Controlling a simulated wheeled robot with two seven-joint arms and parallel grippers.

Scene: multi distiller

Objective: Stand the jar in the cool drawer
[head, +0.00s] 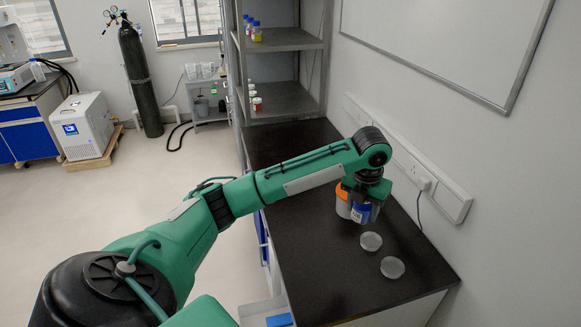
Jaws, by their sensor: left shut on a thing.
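My left gripper (366,203) points down over the black bench top and is shut on a jar. The jar (360,213) has a blue and white label, and its upper part is hidden by the gripper. I cannot tell whether its base touches the bench. An orange and white container (343,201) stands close behind it on the left, partly hidden. A drawer (262,310) appears pulled out below the bench's left front edge, cut by the picture's bottom. My right gripper is not in view.
A shelf rack (285,100) with small bottles stands at the back. A socket strip (440,188) with a cable runs along the wall. The bench's front part is clear.

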